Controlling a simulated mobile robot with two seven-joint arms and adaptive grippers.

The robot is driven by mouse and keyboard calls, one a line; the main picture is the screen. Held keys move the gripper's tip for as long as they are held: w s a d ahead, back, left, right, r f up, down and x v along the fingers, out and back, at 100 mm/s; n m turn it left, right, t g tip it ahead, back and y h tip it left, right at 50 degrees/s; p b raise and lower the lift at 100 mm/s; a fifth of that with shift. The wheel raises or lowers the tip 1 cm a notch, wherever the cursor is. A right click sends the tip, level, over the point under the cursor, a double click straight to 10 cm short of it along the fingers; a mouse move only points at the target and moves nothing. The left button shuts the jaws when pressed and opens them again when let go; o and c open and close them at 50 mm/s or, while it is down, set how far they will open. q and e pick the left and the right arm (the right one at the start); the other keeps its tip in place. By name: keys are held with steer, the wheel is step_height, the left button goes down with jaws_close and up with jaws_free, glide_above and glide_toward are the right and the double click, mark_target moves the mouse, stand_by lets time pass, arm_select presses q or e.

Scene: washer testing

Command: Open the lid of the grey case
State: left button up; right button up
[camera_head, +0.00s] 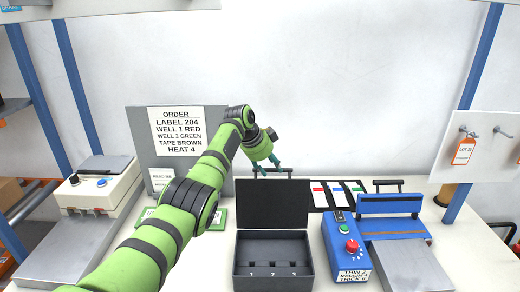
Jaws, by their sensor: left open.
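The grey case (272,262) stands on the table at the front centre. Its dark lid (271,204) is up, standing at the back of the case, and the inside with its compartments shows. My left arm comes in from the lower left and reaches over to behind the lid. My left gripper (268,166) is open above and behind the lid's top edge, by a dark bar (288,171). Whether its fingers touch the bar or lid cannot be told. My right gripper is not in view.
A blue device with a red knob (351,246) stands close at the case's right, beside a blue and grey machine (391,204). Red, blue and green marked strips (337,187) lie behind. A grey order board (178,130) stands at the back left. A white machine (100,191) is at far left.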

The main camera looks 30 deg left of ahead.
arm_select(q)
steer(key=v, duration=1)
steer(key=shift+s+r, duration=0.15)
steer(key=shift+r, duration=0.25)
steer(key=shift+f, duration=0.15)
